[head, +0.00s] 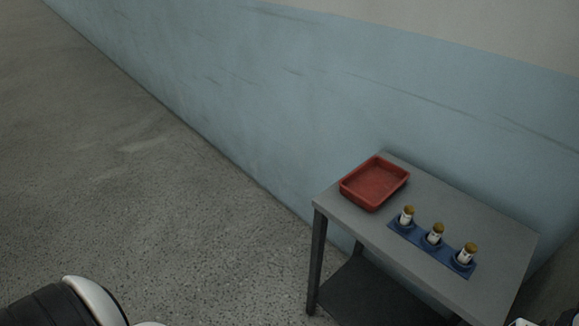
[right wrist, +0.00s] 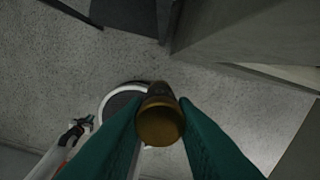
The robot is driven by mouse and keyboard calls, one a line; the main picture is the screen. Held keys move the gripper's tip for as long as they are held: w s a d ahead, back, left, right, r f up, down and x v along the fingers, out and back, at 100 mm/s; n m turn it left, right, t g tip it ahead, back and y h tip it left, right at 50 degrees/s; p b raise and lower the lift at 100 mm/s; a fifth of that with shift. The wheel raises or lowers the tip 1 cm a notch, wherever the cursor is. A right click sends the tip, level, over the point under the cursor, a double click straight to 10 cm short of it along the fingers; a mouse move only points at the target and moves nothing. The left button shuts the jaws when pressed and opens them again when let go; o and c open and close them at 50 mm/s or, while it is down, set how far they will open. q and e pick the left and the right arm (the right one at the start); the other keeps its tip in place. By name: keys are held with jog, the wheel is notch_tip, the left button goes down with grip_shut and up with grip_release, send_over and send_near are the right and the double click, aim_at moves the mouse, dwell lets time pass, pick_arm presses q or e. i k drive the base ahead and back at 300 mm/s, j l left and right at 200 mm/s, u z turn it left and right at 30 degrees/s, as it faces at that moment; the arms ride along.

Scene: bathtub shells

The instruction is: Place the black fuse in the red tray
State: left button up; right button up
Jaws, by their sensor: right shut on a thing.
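My right gripper (right wrist: 160,125) is shut on the black fuse (right wrist: 158,90), seen in the right wrist view between the green fingers. Its brass-coloured cap (right wrist: 161,124) faces the camera and its dark body points away, partly hidden behind the cap. The floor shows beyond it, so it is held clear of the table. In the head view the red tray (head: 375,184) is empty and sits on the far left part of the grey table (head: 437,198). My right gripper is outside the head view.
A blue rack (head: 450,253) on the table holds three white fuses with brass-coloured caps, (head: 406,216) the nearest of them to the tray. A blue and cream wall (head: 300,110) runs behind the table. Bare table top lies behind the rack. The floor to the left is clear.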

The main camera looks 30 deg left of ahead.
aim_at(374, 186)
jog(key=j+u, duration=0.45)
jog(key=i+j+u, duration=0.15)
jog(key=j+u, duration=0.25)
jog(key=i+l+u, duration=0.15)
jog(key=l, duration=0.3)
jog(key=l+u, duration=0.1)
jog(key=l, duration=0.3)
jog(key=i+l+u, duration=0.15)
jog(key=l, duration=0.35)
jog(key=i+l, duration=0.2)
jog(key=l, duration=0.1)
